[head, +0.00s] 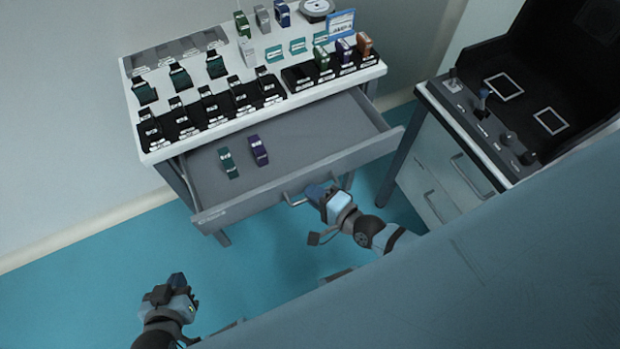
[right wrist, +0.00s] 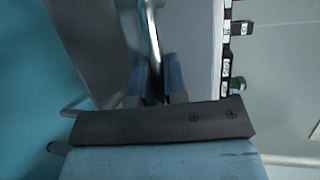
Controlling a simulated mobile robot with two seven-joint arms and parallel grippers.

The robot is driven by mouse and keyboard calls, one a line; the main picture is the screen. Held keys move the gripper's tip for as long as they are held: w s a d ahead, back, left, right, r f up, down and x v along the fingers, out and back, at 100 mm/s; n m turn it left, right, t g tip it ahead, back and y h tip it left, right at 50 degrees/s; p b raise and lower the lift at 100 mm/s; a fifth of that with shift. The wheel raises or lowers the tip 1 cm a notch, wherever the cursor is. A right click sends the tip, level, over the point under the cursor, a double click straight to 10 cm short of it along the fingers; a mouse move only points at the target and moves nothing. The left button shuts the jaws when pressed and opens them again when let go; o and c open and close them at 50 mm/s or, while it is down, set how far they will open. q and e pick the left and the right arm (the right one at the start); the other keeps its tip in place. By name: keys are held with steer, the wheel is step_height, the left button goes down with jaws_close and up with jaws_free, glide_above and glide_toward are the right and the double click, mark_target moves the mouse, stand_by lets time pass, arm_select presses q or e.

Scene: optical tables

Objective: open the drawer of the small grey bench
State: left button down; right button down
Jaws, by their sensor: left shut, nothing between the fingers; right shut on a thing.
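The small grey bench has a white top (head: 215,131) and a grey drawer (head: 290,155) that stands pulled well out. Inside the drawer lie a green item (head: 228,163) and a purple item (head: 259,151). My right gripper (head: 312,193) is at the bar handle (head: 296,200) on the drawer front. In the right wrist view the handle (right wrist: 152,45) runs between the fingers, which are shut on it. My left gripper (head: 178,281) is shut and empty, low at the left over the blue floor, apart from the bench.
The bench top carries rows of small boxed items in black trays (head: 210,115) and a blue-and-white sign (head: 341,25). A second cabinet (head: 430,170) with a dark console stands close on the right. Blue floor (head: 110,245) is clear at the left.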

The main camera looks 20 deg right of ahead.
stand_by(0.3)
steer(key=c, duration=1.2)
jaws_free()
steer(key=shift+s, duration=0.1)
steer(key=v, duration=0.7)
steer(key=shift+s, duration=0.15)
steer(key=shift+d+r, duration=0.1)
steer(key=shift+d, duration=0.05)
